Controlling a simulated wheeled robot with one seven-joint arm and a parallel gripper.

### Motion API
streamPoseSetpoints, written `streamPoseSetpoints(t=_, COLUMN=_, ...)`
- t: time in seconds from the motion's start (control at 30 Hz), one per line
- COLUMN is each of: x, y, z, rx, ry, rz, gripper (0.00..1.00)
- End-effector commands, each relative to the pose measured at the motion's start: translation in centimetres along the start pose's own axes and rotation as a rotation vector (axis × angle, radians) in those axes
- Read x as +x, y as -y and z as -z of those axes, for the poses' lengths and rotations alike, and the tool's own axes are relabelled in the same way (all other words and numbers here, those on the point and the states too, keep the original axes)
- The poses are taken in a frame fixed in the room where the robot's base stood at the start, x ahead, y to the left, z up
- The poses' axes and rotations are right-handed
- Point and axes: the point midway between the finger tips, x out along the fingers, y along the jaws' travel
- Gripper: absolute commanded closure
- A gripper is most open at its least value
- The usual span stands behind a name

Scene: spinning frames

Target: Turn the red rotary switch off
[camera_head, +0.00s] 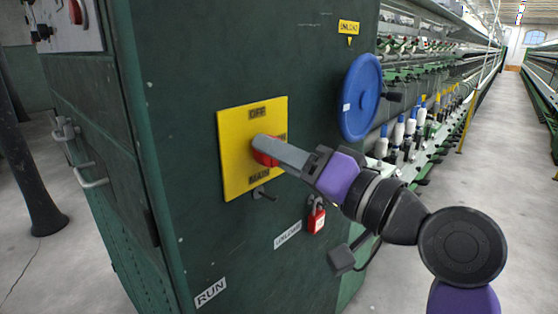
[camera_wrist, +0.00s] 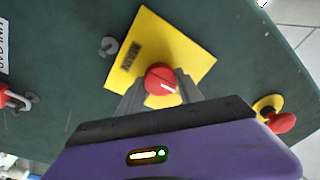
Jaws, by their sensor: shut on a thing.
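The red rotary switch (camera_head: 264,151) sits on a yellow plate (camera_head: 235,165) on the green cabinet. The plate reads "OFF" at the top and "MAIN" at the bottom in the head view. My gripper (camera_head: 270,148) reaches in from the right and is shut on the knob. In the wrist view the gripper's two fingers (camera_wrist: 160,88) stand on either side of it. The fingers hide part of the knob in the head view.
A blue handwheel (camera_head: 360,97) is on the cabinet, up and right of the plate. A red padlock (camera_head: 316,218) hangs below my gripper. A red button on a yellow base (camera_wrist: 280,120) shows in the wrist view. Spinning frames line the right; the floor aisle there is clear.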

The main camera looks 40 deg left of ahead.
Motion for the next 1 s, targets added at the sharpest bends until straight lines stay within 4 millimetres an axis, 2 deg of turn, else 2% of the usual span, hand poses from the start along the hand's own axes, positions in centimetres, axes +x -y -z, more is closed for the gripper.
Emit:
streamPoseSetpoints(t=0.4, x=0.0, y=-0.1, z=-0.1, rx=-0.008, ry=0.004, rz=-0.002, gripper=0.97)
streamPoseSetpoints(t=0.43, x=0.0, y=-0.1, z=-0.1, rx=-0.008, ry=0.004, rz=-0.002, gripper=0.55)
streamPoseSetpoints(t=0.53, x=0.0, y=-0.1, z=-0.1, rx=-0.007, ry=0.003, rz=-0.001, gripper=0.36)
streamPoseSetpoints(t=0.87, x=-0.2, y=0.0, z=0.0, rx=-0.007, ry=0.001, rz=-0.001, gripper=0.36)
streamPoseSetpoints(t=1.0, x=-1.5, y=-0.1, z=0.0, rx=-0.006, ry=0.001, rz=-0.001, gripper=0.36)
